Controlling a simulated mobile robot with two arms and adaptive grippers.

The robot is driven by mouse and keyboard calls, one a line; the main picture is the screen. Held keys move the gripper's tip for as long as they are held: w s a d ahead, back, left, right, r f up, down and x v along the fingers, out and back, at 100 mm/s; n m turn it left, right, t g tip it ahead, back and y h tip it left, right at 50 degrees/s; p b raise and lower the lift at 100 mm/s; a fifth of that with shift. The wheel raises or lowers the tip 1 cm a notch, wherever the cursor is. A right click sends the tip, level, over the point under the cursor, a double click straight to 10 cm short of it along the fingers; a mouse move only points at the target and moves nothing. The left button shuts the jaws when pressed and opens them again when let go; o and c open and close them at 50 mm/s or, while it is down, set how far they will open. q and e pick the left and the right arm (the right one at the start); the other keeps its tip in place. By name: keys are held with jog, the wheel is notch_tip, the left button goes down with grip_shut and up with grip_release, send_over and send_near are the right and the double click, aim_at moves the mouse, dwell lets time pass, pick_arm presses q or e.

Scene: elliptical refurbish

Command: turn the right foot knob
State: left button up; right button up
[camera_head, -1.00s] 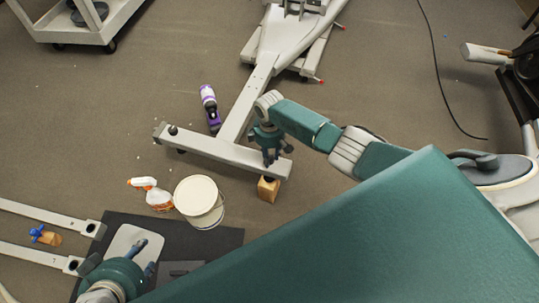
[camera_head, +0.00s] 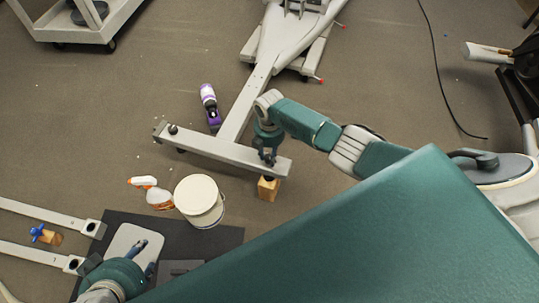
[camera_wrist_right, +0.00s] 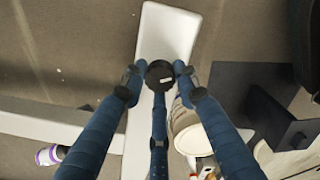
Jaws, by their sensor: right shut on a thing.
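The right foot knob (camera_wrist_right: 159,72) is round and black with a small pale mark. It sits at the right end of the pale grey foot bar (camera_head: 222,152). My right gripper (camera_head: 268,157) is over that end. In the right wrist view its fingers (camera_wrist_right: 160,82) surround the knob from both sides and below, shut on it. In the head view the fingers mostly hide the knob. A second dark knob (camera_head: 173,129) stands at the bar's left end. My left gripper (camera_head: 146,257) is low at the left, empty, with its fingers apart.
A wooden block (camera_head: 268,190) stands at the bar's right end. A white bucket (camera_head: 199,201), an orange-and-white spray bottle (camera_head: 156,197) and a purple bottle (camera_head: 210,106) are close by. A black mat (camera_head: 226,241) lies in front. The floor beyond the bar is largely clear.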

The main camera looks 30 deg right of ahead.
aim_at(269, 157)
jog(key=shift+a, duration=0.15)
dwell(0.3)
jog(key=o, duration=1.2)
jog(key=shift+c, duration=0.2)
notch_tip(269, 157, up, 12)
